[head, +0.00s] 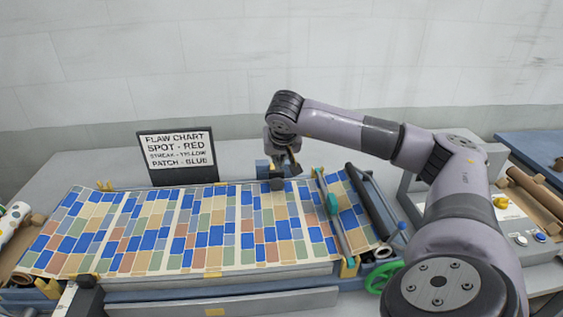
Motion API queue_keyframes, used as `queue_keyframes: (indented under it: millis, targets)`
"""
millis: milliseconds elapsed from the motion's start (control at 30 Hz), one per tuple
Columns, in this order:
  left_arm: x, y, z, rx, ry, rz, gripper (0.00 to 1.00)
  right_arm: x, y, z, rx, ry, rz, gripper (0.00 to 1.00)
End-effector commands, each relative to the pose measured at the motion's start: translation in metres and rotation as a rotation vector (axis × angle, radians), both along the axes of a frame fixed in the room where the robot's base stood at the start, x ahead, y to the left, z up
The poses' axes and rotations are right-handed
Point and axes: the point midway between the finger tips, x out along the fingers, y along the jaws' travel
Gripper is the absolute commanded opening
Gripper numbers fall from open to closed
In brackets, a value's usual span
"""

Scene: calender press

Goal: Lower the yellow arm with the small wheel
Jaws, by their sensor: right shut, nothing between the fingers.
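My right gripper (292,170) reaches in from the right and points down over the back edge of the patterned sheet (190,232). Its fingers are shut with nothing between them. It is close to a small blue and dark mechanism (264,170) on the back rail; I cannot tell if they touch. A yellow arm with a small wheel is not clearly made out; it may be partly hidden by the gripper. A thin bar (342,236) with a teal grip and yellow ends crosses the sheet to the right of the gripper. My left gripper is not in view.
A flaw chart sign (177,152) stands behind the sheet. A dark roller (370,200) and a green handwheel (378,279) are at the sheet's right end. A control panel (525,240) with buttons lies farther right, partly behind my right arm. The space above the sheet's left part is clear.

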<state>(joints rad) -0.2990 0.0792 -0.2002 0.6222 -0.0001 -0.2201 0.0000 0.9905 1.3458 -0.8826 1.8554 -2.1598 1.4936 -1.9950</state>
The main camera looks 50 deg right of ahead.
Motion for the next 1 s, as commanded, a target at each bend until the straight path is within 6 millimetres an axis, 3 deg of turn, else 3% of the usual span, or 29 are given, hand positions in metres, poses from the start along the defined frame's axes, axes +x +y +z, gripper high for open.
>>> queue_keyframes:
  millis: [100, 400, 1000]
  targets:
    - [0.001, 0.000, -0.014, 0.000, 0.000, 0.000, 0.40, -0.017, 0.015, 0.003, -0.002, -0.005, 0.003, 0.00]
    - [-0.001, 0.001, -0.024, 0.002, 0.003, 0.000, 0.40, -0.045, 0.038, 0.014, 0.000, -0.004, 0.000, 0.00]
    - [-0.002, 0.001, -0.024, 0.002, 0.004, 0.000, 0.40, -0.048, 0.041, 0.016, 0.000, -0.002, 0.000, 0.00]
